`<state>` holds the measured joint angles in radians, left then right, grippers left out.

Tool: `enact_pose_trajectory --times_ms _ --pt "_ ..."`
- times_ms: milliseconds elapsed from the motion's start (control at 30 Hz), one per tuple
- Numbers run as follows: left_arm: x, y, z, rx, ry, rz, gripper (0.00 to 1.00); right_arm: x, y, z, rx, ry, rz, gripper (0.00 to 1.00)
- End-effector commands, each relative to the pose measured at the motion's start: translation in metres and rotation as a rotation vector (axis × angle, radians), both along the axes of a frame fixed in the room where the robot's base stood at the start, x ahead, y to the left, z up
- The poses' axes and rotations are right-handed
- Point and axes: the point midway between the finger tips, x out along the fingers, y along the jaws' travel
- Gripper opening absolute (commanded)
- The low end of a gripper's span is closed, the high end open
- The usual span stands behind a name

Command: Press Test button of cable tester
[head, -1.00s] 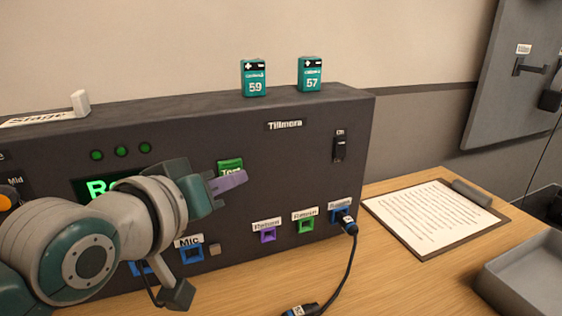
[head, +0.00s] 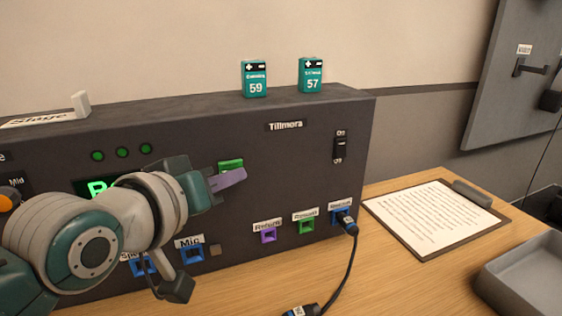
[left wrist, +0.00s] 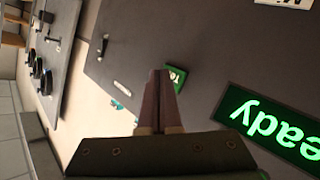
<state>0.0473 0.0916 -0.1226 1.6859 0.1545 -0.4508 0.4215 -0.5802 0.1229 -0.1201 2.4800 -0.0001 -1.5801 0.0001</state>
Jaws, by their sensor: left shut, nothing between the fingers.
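The cable tester (head: 300,160) is a large dark box labelled Tillmora on the wooden table. Its green Test button (head: 231,164) sits on the front face, partly covered by my gripper in the head view. The button also shows in the left wrist view (left wrist: 175,76), just beyond the fingertips. My left gripper (head: 232,181) is shut and empty, with its purple fingers just in front of the panel at the button. I cannot tell whether the tips touch it. The green display (left wrist: 278,125) reads "eady" in the left wrist view. My right gripper is not in view.
A black cable plug (head: 346,220) sits in the right blue port, its cable running down to another connector (head: 300,310) on the table. Two teal battery-like blocks (head: 254,79) (head: 311,75) stand on top. A clipboard (head: 437,217) and grey tray (head: 525,280) lie right.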

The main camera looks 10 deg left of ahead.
Motion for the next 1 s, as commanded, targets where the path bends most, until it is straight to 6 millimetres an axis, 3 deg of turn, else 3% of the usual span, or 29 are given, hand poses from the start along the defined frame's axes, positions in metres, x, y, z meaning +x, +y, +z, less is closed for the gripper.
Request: enact_pose_trajectory --times_ms 1000 --pt "0.0057 0.0036 0.0002 0.000 -0.001 0.000 0.00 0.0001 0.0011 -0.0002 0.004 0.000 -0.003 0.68"
